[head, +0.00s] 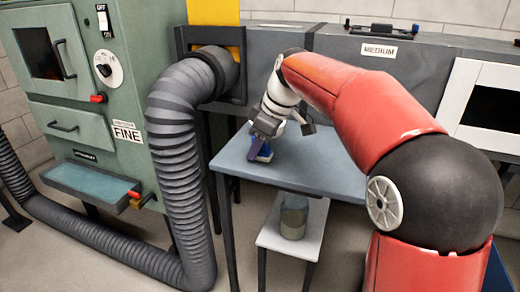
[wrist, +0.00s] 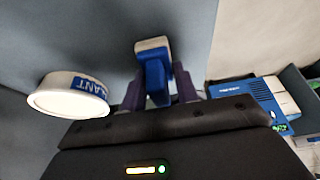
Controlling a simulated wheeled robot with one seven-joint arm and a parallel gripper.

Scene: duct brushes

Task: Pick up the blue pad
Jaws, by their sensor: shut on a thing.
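The blue pad (wrist: 156,77) has a pale white part at its far end and sits between my gripper's two fingers in the wrist view. My gripper (wrist: 161,90) is shut on it. In the head view the blue pad (head: 261,154) shows below my gripper (head: 262,142), over the left part of the grey-blue table (head: 325,176). I cannot tell whether the pad touches the tabletop. The fingers and the gripper body hide part of the pad.
A white round tin (wrist: 68,95) with a blue label is left of my gripper. A blue and white device (wrist: 255,95) is at right. A thick ribbed hose (head: 177,150) and green cabinet (head: 95,95) stand left of the table. A grey container (head: 293,218) stands on a low white shelf.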

